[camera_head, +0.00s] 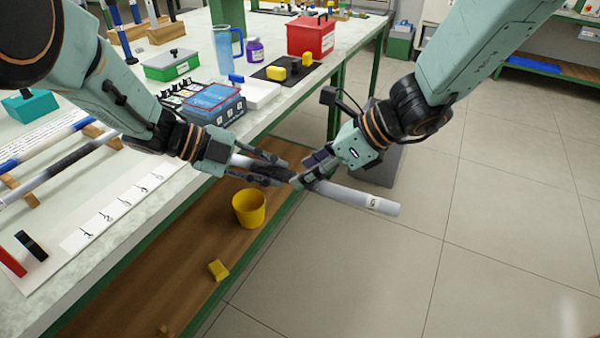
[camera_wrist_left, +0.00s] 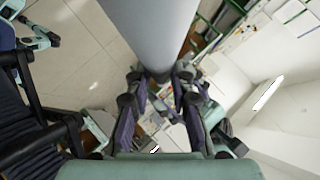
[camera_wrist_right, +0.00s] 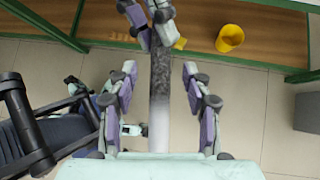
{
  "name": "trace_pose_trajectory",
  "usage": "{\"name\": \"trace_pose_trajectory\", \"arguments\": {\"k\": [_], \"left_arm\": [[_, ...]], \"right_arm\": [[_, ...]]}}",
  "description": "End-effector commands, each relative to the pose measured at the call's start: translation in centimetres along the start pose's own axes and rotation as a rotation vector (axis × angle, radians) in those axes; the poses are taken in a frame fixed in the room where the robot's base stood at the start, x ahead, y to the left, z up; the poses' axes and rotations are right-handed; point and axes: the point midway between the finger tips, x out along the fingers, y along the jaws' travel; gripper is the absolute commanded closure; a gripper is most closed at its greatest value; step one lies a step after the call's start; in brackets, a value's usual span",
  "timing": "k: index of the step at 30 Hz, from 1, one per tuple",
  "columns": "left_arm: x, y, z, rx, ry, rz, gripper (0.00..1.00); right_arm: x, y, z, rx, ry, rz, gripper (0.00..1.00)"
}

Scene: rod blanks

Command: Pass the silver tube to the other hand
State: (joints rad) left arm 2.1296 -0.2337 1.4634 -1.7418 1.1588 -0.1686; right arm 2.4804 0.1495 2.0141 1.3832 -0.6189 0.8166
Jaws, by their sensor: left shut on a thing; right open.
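The silver tube (camera_head: 350,197) is held out in front of the bench, with its labelled end pointing right. My left gripper (camera_head: 275,170) is shut on the tube near its middle. In the left wrist view the tube (camera_wrist_left: 150,30) runs up from between the left fingers (camera_wrist_left: 158,95). My right gripper (camera_head: 305,178) is open, close beside the left one at the tube. In the right wrist view the tube (camera_wrist_right: 159,115) lies between the open right fingers (camera_wrist_right: 160,95), with gaps on both sides. It has a dark, mottled section there.
The bench (camera_head: 130,230) holds rods on wooden rests, a card with drawings (camera_head: 110,210), a blue-lidded box (camera_head: 212,102), a green box (camera_head: 172,65) and a red box (camera_head: 311,37). A yellow bucket (camera_head: 249,208) stands on the lower shelf.

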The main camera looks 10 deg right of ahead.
Motion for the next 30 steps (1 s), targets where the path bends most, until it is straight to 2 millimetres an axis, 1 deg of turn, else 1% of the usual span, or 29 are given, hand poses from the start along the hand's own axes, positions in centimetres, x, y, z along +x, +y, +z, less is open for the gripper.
{"name": "trace_pose_trajectory", "arguments": {"k": [1, 6, 10, 17, 30], "left_arm": [[0.0, 0.0, 0.0, 0.0, 0.0, 0.0, 1.0], [0.0, 0.0, 0.0, 0.0, 0.0, 0.0, 1.0], [0.0, 0.0, 0.0, 0.0, 0.0, 0.0, 1.0], [0.0, 0.0, 0.0, 0.0, 0.0, 0.0, 1.0], [0.0, 0.0, 0.0, 0.0, 0.0, 0.0, 1.0]], "right_arm": [[0.8, 0.0, -0.1, -0.001, 0.005, 0.002, 0.5], [2.2, 0.0, 0.0, -0.002, 0.002, 0.001, 0.5], [2.7, 0.0, 0.0, 0.0, 0.0, 0.001, 0.5], [2.7, 0.0, 0.0, 0.0, 0.0, 0.001, 0.5], [2.7, 0.0, 0.0, 0.0, 0.0, 0.001, 0.87]]}}
